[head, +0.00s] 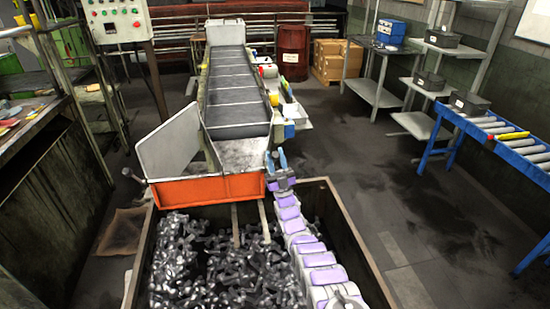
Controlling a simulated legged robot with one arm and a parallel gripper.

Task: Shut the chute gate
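The grey chute (238,110) slopes down toward me and ends above a bin of bolts. An orange panel (207,190) spans its low end. A pale panel (171,143) stands swung outward at the left of the low end. I cannot tell for certain which of these panels is the gate. My gripper (276,158), with blue fingers, is at the right side of the chute's low end, close to its side wall. Its two fingers look apart, with nothing seen between them. Whether it touches the chute is unclear.
The dark-walled bin (348,235) full of metal bolts (215,265) lies below the chute, under my arm. A control box (120,20) stands at the upper left. A blue roller conveyor (495,130) and shelves are at the right. The floor between is clear.

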